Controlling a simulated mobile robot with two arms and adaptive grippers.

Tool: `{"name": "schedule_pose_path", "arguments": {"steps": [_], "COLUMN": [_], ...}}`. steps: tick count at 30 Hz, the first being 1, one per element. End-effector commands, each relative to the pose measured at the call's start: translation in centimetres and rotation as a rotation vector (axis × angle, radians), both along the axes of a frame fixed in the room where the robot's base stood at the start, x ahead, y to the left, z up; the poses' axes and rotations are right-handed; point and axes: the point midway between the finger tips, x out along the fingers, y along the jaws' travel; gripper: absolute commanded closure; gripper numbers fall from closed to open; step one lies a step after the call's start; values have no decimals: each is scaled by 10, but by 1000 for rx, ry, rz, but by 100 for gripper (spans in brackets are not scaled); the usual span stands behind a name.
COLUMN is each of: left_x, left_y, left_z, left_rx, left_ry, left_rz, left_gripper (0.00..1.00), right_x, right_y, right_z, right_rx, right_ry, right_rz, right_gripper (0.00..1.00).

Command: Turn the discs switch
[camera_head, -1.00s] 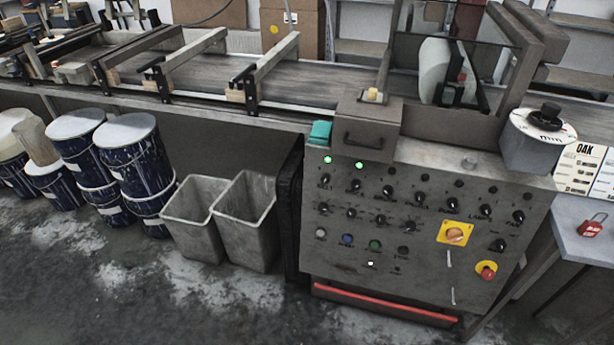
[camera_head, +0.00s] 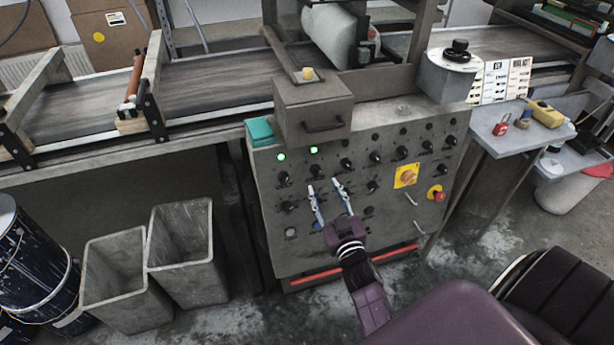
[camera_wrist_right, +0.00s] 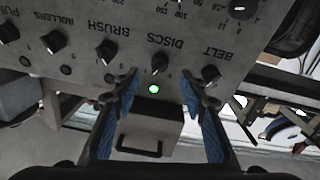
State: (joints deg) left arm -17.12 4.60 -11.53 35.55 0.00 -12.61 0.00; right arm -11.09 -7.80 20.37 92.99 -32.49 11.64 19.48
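The discs switch (camera_head: 316,171) is a small black knob on the grey control panel (camera_head: 270,225), below the right one of two lit green lamps. In the right wrist view, which is upside down, the discs switch (camera_wrist_right: 160,63) sits beside the printed word DISCS, between the BRUSH and BELT knobs. My right gripper (camera_head: 324,184) is open and empty in front of the panel, its tips just below the switch in the head view. In the wrist view its blue-padded fingers (camera_wrist_right: 158,84) stand on either side of the switch, apart from it. My left gripper is not in view.
Neighbouring knobs are the belt knob (camera_wrist_right: 212,75) and brush knob (camera_wrist_right: 107,52). A grey box with a handle (camera_head: 312,110) juts out above the panel. A red emergency button (camera_head: 438,196) is at lower right. Two grey bins (camera_head: 115,285) stand at left.

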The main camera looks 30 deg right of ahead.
Motion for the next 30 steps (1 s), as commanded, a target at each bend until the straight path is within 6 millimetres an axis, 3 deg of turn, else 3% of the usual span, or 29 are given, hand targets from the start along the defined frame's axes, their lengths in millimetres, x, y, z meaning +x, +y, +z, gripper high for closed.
{"name": "schedule_pose_path", "arguments": {"steps": [4,10,23,30], "left_x": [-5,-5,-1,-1], "left_y": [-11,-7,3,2], "left_z": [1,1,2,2], "left_rx": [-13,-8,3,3], "left_ry": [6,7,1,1], "left_rz": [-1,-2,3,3], "left_gripper": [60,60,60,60], "right_x": [25,50,59,59], "right_y": [-7,-14,-16,-16], "right_z": [1,0,0,0], "right_rx": [1,1,1,1], "right_ry": [-2,0,2,2], "right_rz": [0,-1,0,0], "right_gripper": [61,61,61,87]}}
